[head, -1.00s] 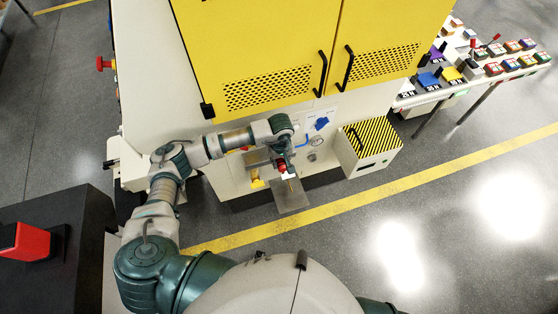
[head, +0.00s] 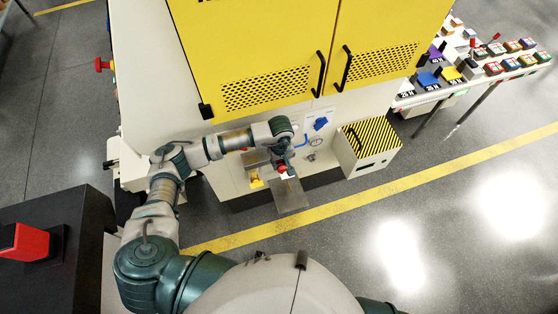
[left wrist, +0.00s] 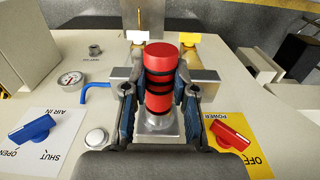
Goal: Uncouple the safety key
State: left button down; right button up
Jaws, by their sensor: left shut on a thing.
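The safety key appears to be the red cylinder with black bands (left wrist: 161,80) in the left wrist view, standing on a metal block (left wrist: 157,124). My left gripper (left wrist: 158,95) has a finger on each side of the cylinder and is shut on it. In the head view the gripper (head: 284,164) is at the front of the yellow and white machine, with a bit of red (head: 281,169) showing below the wrist. The lower end of the key is hidden in or behind the block. My right gripper is not in view.
A blue handle (left wrist: 31,131) and a red handle (left wrist: 230,130) flank the gripper, with a gauge (left wrist: 72,80) and a blue hooked pipe (left wrist: 97,89) nearby. A striped box (head: 371,146) stands to the right. A grey plate (head: 291,196) juts out below the gripper.

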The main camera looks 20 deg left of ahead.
pick_arm(q)
jog(key=shift+s+d, duration=0.5)
jog(key=shift+s, duration=0.25)
jog(key=shift+s+d, duration=0.7)
jog(key=shift+s, duration=0.35)
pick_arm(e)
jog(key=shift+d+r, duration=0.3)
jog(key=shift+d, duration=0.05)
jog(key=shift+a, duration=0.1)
